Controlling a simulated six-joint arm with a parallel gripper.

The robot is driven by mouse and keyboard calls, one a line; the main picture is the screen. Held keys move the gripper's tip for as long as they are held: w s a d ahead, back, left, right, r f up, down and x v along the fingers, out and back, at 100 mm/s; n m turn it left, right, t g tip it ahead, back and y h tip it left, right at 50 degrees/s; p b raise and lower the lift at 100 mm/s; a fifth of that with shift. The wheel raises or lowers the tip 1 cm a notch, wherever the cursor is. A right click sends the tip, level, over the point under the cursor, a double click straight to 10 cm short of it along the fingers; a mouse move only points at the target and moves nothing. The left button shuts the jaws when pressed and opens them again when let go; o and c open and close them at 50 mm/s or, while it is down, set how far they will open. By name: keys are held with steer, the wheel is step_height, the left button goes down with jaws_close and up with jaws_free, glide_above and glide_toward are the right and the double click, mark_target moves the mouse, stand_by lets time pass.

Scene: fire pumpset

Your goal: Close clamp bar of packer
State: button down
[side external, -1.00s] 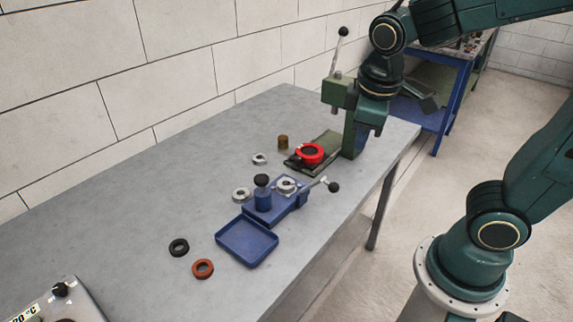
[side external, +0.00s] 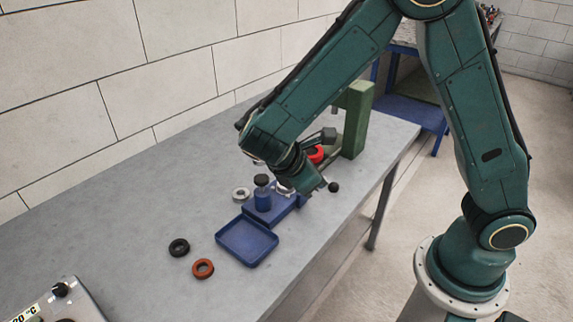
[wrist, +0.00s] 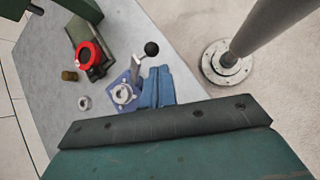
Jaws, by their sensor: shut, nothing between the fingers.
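The packer (side external: 257,215) is a blue fixture on the grey table; its blue plate (wrist: 117,90) also shows in the wrist view. Its clamp bar (wrist: 136,68) is a short metal bar ending in a black ball knob (wrist: 151,48), seen in the side view (side external: 333,187) too. The bar points outward, away from the metal ring (wrist: 123,93) on the plate. My gripper (side external: 314,187) is shut and empty, low over the packer, close beside the knob. My wrist hides part of the packer and bar, and I cannot tell whether they touch. The fingertips are not clear in the wrist view.
A blue tray (side external: 246,240) adjoins the packer. A black ring (side external: 179,247) and an orange ring (side external: 203,268) lie left of it. A green press (side external: 355,120) with a red ring (wrist: 89,57) stands behind. A loose metal ring (wrist: 84,102) and brass cylinder (wrist: 69,75) lie nearby.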

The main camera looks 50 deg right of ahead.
steer(key=a+f+n+h, duration=0.1)
steer(key=f+n+h, duration=0.1)
steer(key=f, duration=0.1)
steer(key=a+f+n+h, duration=0.1)
steer(key=f+n+h, duration=0.1)
steer(key=f, duration=0.1)
steer(key=s+a+f+n+h, duration=0.1)
steer(key=f+n+h, duration=0.1)
steer(key=f+n, duration=0.1)
steer(key=shift+a+f+h, duration=0.3)
steer(key=shift+f, duration=0.15)
steer(key=shift+s+a+f+n+t+h, duration=0.25)
steer(key=shift+f+n+t+h, duration=0.2)
steer(key=shift+f+n, duration=0.25)
steer(key=shift+d, duration=0.2)
steer(key=x, duration=1)
steer(key=shift+r, duration=0.1)
steer(key=shift+w+a+r, duration=0.1)
steer(key=shift+r, duration=0.4)
steer(key=shift+w+a+r, duration=0.15)
steer(key=shift+r, duration=0.35)
steer(key=shift+w+a+r, duration=0.1)
steer(key=shift+r, duration=0.35)
steer(key=shift+w+a+r, duration=0.1)
steer(key=shift+w+r, duration=0.05)
steer(key=shift+r, duration=0.25)
